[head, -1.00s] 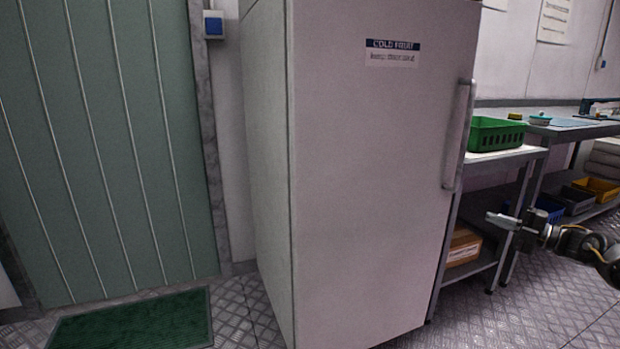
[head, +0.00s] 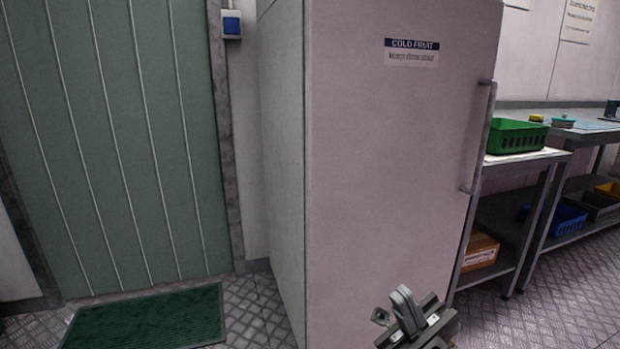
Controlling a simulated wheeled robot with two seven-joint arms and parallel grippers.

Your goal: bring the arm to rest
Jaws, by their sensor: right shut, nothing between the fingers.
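My right gripper (head: 393,308) shows at the bottom of the head view, in front of the lower part of a tall white cabinet. It is shut and empty, and most of my right arm is out of the frame. My left gripper is not in view.
A green crate (head: 515,136) stands on a steel table right of the cabinet, with a cardboard box (head: 480,250) on the shelf below. A blue bin (head: 565,218) is on a shelf farther right. A green mat (head: 150,318) lies before a green door (head: 110,150).

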